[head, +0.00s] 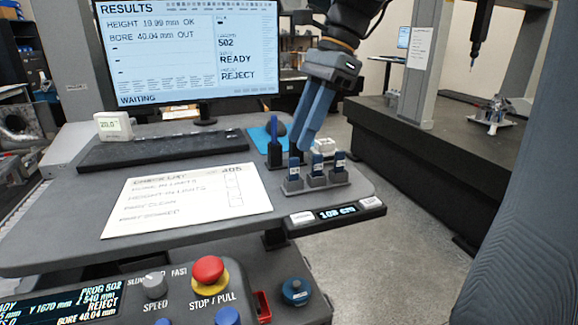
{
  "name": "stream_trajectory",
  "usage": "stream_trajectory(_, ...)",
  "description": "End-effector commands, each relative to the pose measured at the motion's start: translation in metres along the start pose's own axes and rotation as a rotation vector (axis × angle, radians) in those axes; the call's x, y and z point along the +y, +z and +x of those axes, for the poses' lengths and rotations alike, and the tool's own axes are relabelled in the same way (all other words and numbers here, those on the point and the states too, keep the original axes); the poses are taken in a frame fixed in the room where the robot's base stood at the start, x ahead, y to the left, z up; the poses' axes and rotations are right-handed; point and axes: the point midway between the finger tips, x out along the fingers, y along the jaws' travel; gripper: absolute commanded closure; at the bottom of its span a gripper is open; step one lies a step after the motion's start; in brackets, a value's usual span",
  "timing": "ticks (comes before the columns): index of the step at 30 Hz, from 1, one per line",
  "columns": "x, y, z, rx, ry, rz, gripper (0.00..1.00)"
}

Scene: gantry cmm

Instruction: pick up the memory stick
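Three small memory sticks stand upright in a row of grey holders on the desk, each dark blue with a white label: the left one (294,168), the middle one (316,164) and the right one (340,160). My gripper (299,149) reaches down from the top with its long blue fingers, the tips just behind and above the left and middle sticks. The fingers overlap from this side, so their gap is unclear. No stick is seen between them.
A dark blue upright object (274,150) stands left of the fingertips, and a small white block (325,146) to their right. A checklist sheet (188,200), keyboard (160,148) and monitor (190,50) are to the left. A height display (336,213) is at the desk's front edge.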

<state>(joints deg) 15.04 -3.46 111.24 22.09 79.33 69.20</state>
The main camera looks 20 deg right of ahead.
Motion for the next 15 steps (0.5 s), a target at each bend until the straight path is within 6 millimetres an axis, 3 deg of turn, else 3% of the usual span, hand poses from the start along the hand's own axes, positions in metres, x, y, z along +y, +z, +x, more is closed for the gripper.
stream_trajectory(15,-0.007,-0.012,0.059,0.001,-0.001,0.006,0.7)
